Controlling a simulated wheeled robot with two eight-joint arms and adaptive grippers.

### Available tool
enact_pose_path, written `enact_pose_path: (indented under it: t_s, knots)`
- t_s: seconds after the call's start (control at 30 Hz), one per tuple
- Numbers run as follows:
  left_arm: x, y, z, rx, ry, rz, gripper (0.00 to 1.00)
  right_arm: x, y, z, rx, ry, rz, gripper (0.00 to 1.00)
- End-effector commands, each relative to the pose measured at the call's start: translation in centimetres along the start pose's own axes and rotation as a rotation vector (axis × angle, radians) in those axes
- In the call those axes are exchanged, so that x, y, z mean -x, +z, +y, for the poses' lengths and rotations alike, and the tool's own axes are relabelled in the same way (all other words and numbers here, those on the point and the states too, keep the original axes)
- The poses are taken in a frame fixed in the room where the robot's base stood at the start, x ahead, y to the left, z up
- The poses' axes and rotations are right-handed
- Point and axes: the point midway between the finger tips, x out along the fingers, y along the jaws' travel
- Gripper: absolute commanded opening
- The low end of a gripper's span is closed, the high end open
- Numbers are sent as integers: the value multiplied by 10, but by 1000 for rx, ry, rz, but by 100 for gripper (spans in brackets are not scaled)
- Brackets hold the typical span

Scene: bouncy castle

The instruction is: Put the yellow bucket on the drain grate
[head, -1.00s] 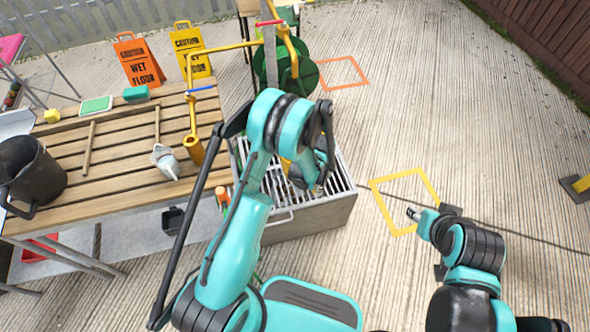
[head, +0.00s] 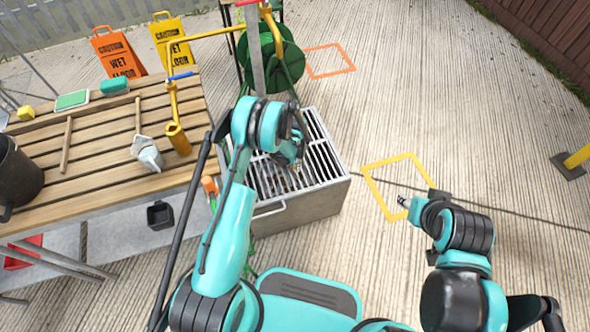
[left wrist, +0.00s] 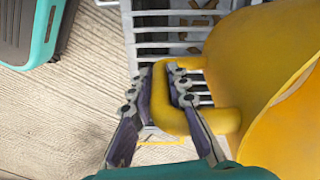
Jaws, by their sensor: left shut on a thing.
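The yellow bucket (left wrist: 277,95) fills the right side of the left wrist view. My left gripper (left wrist: 167,72) is shut on its loop-shaped handle (left wrist: 222,118). In the head view my left gripper (head: 291,152) is over the drain grate (head: 318,152), and my arm hides the bucket. The slotted metal grate tops a grey box and also shows behind the handle in the left wrist view (left wrist: 150,22). Whether the bucket touches the grate cannot be told. My right gripper (head: 404,202) is apart, over the ground at the right; its fingers are too small to read.
A slatted wooden table (head: 95,150) stands left of the grate, with a dark bucket (head: 18,178) and tools on it. A yellow pipe (head: 205,35) and green hose reel (head: 268,52) stand behind. Ground around the yellow square outline (head: 372,180) is mostly clear; a thin cable crosses it.

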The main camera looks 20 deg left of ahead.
Motion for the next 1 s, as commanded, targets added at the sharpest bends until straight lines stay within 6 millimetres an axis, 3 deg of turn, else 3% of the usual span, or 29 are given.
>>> enact_pose_path:
  t_s: [0.1, 0.17, 0.5, 0.53, 0.6, 1.0]
  knots:
    - [-24, 0, 0, 0, 0, 0, 0, -11, 8, 0, 0, 0, 0, 40]
    - [-30, 0, 0, 0, 0, 0, 0, -14, 10, 0, 0, 0, 0, 40]
    - [-30, 0, 0, 0, 0, 0, 0, -12, 8, 0, 0, 0, 0, 40]
    - [-31, 0, 0, 0, 0, 0, 19, -12, 8, 0, 0, 0, 0, 40]
    - [-31, 0, 0, 0, 0, 0, 37, -12, 8, 0, 0, 0, 0, 40]
    - [-23, 0, 0, 0, 0, 0, 37, -10, 7, 0, 0, 0, 0, 40]
